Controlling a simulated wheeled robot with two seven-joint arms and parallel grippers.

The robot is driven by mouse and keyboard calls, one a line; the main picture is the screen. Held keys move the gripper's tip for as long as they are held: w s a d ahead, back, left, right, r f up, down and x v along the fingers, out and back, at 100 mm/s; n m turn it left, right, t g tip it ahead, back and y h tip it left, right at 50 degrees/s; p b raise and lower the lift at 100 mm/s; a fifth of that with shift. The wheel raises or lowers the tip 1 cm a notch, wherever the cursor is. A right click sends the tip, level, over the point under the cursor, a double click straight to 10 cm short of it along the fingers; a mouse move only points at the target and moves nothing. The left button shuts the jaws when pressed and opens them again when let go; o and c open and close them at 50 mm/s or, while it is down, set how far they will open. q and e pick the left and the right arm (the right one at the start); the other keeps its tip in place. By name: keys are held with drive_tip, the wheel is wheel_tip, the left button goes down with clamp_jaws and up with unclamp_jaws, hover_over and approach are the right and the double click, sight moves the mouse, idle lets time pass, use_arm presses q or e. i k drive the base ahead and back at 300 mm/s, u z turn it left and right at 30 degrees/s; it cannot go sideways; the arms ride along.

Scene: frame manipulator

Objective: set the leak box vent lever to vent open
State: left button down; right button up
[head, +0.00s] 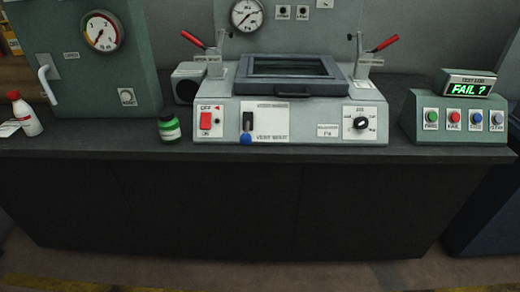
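The leak box (290,115) is a grey bench unit in the middle of the dark bench, with a dark-framed lid (290,88) that looks closed. On its front a white panel carries the vent lever (246,136), a dark slot with a blue knob at the low end. The label beneath the panel's middle seems to include the word vent, but is too small to read fully. Neither of my grippers shows in the head view.
Red-handled clamps (385,44) stand at both rear sides of the box. A red switch (206,121) and a black dial (361,124) flank the panel. The test log display (468,88) reads FAIL ?. The bench front is clear.

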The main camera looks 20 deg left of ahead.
sight(245, 139)
drive_tip(key=z, duration=0.15)
drive_tip(key=i, duration=1.05)
drive_tip(key=u, duration=0.25)
